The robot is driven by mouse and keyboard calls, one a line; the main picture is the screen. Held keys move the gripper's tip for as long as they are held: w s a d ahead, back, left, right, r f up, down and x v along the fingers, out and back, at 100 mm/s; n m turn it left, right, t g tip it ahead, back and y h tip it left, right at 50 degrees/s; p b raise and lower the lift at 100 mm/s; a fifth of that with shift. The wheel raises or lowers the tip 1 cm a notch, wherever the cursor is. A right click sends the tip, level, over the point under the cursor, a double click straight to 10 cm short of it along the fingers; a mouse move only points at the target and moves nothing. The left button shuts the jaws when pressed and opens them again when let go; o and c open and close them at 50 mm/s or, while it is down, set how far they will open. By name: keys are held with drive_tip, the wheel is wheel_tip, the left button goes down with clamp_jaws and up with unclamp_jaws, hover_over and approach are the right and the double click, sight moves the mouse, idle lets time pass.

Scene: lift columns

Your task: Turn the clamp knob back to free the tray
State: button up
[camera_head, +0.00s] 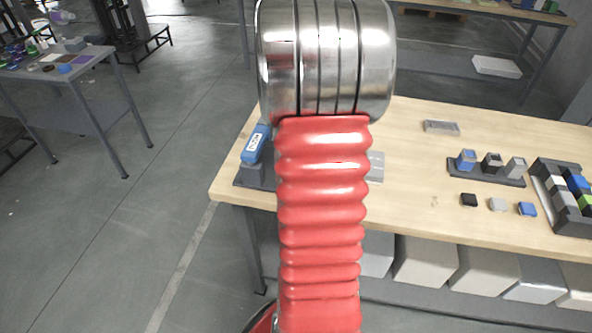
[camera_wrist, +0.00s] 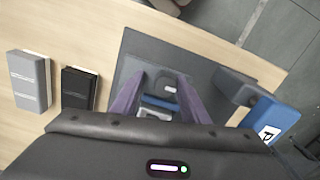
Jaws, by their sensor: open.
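My gripper (camera_wrist: 163,80) shows in the wrist view with its two purple fingers apart, over a dark grey plate (camera_wrist: 135,50). Between the fingers is a small blue and pale part (camera_wrist: 160,102); I cannot tell whether it is the clamp knob or part of the tray. The fingers do not visibly grip it. At the right of the plate a dark block carries a blue labelled piece (camera_wrist: 275,120). In the head view this blue piece (camera_head: 255,144) stands at the bench's left end. My red arm hides the gripper and most of the plate there.
The wooden bench (camera_head: 410,185) also holds a dark rack of small blocks (camera_head: 488,172), several loose blocks, a grey bar (camera_head: 441,127) and a dark bin (camera_head: 560,220). In the wrist view a grey box (camera_wrist: 30,82) and a black box (camera_wrist: 80,88) lie left of the plate.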

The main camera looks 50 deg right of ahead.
drive_tip(key=shift+a, duration=0.1)
drive_tip(key=shift+r, duration=3.5)
drive_tip(key=shift+c, duration=0.2)
drive_tip(key=shift+s+d+f, duration=0.15)
drive_tip(key=shift+d+f, duration=0.05)
drive_tip(key=shift+c, duration=1.4)
drive_tip(key=shift+m, duration=0.6)
drive_tip(key=d, duration=0.4)
drive_tip(key=s+d+f, duration=0.1)
drive_tip(key=d, duration=0.1)
drive_tip(key=shift+f, duration=0.1)
drive_tip(key=shift+c, duration=0.3)
drive_tip(key=shift+m, duration=0.5)
drive_tip(key=d, duration=0.2)
drive_tip(key=d+r, duration=0.1)
drive_tip(key=d, duration=0.1)
drive_tip(key=d+r, duration=0.1)
drive_tip(key=d, duration=0.1)
drive_tip(key=shift+w+d, duration=0.15)
drive_tip(key=shift+w, duration=0.15)
drive_tip(key=shift+r, duration=0.25)
drive_tip(key=shift+w, duration=0.1)
